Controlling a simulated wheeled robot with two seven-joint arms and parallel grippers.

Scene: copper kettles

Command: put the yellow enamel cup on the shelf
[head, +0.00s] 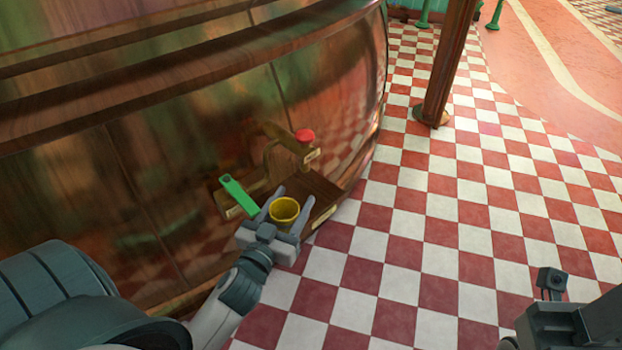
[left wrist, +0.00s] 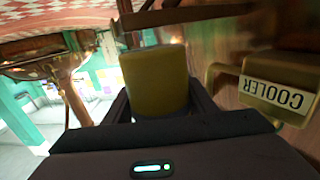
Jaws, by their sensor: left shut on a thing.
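The yellow enamel cup (head: 284,211) is between the fingers of my left gripper (head: 278,204) in the head view, beside the copper kettle wall. In the left wrist view the cup (left wrist: 155,82) fills the space between the two dark fingers, and my left gripper (left wrist: 158,100) is shut on it. The wooden shelf (head: 313,188) juts from the kettle wall, right by the cup. I cannot tell whether the cup touches the shelf. My right gripper (head: 552,283) shows only in part at the lower right of the head view, and its jaw state is unclear.
A "COOLER" label (left wrist: 275,93) shows in the wrist view. A wooden post (head: 446,65) stands on the checkered floor (head: 420,210), which is otherwise open.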

